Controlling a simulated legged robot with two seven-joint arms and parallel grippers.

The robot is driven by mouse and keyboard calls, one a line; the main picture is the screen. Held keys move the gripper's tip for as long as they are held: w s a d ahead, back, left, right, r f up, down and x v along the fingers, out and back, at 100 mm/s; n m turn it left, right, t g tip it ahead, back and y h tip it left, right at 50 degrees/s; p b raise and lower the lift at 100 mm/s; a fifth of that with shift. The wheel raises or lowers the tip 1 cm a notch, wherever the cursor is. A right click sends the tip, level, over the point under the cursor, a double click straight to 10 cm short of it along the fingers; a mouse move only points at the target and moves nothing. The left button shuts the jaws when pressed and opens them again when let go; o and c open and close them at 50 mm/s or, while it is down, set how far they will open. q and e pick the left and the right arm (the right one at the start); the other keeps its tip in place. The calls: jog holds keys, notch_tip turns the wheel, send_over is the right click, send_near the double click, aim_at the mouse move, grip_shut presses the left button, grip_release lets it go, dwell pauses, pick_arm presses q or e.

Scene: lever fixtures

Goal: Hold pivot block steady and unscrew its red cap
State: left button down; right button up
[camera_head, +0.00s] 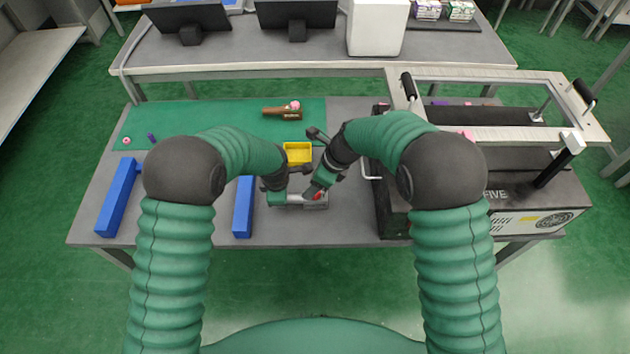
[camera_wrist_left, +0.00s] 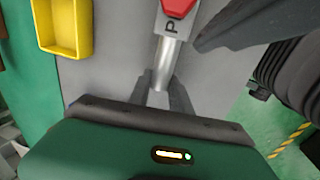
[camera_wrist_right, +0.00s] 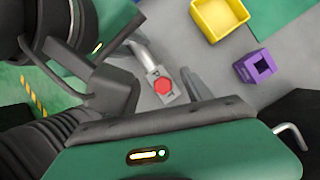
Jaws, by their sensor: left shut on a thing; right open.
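The pivot block is a small grey metal block with a silver rod; it shows in the right wrist view (camera_wrist_right: 157,72). Its red cap is hexagonal (camera_wrist_right: 163,86) and sits on the block's top. In the left wrist view the red cap (camera_wrist_left: 179,7) is at the top edge. My left gripper (camera_wrist_left: 161,85) is shut on the silver rod (camera_wrist_left: 166,58), one finger on each side. My right gripper (camera_head: 313,190) is open, close above the block and cap from the right. In the head view both grippers partly hide the block (camera_head: 317,204).
A yellow bin (camera_head: 297,152) stands just behind the block. A purple block with a square hole (camera_wrist_right: 257,67) lies nearby. Blue bars (camera_head: 244,207) lie to the left. A large machine with a raised frame (camera_head: 490,190) stands close on the right. The front table strip is clear.

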jog(key=shift+f, duration=0.15)
jog(key=shift+f, duration=1.45)
jog(key=shift+c, duration=0.2)
grip_shut()
